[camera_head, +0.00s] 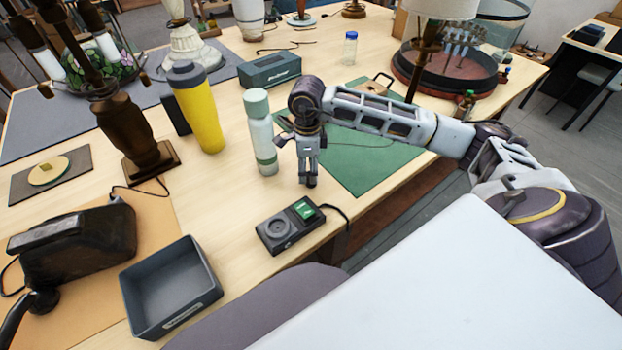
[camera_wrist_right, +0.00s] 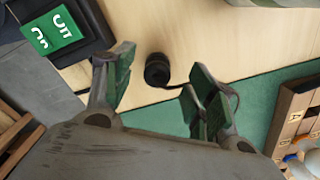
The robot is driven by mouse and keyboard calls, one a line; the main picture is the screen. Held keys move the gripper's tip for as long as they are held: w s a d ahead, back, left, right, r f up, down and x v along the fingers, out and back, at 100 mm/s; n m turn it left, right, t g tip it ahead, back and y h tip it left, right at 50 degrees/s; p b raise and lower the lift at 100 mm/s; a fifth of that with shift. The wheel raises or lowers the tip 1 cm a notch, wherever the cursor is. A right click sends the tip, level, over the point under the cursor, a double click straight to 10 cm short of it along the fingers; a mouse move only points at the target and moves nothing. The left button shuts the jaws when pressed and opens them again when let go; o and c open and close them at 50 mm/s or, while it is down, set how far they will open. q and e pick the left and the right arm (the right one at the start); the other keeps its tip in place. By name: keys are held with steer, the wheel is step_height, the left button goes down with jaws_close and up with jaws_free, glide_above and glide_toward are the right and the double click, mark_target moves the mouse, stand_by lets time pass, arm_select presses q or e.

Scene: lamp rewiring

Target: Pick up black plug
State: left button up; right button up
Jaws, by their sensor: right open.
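The black plug (camera_wrist_right: 157,70) is a small dark round piece on the pale wooden table in the right wrist view, close to the edge of the green mat. A thin dark cable runs from it to the right, behind a finger. In the head view I cannot make the plug out; my right gripper seems to hide it. My right gripper (camera_head: 308,182) points down over the table beside the white-green bottle. In the wrist view its green-padded fingers (camera_wrist_right: 163,84) are apart, with the plug showing between them and nothing held. My left gripper is not in view.
A white-green bottle (camera_head: 260,135) stands just left of my right gripper. A black socket box with green display (camera_head: 289,226) lies in front of it. A grey tray (camera_head: 201,267) and yellow tumbler (camera_head: 199,115) are left. The green mat (camera_head: 372,165) is mostly bare.

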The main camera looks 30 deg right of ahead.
steer(key=f, duration=0.2)
steer(key=shift+s+d+f, duration=0.25)
steer(key=shift+f, duration=0.95)
steer(key=c, duration=1.1)
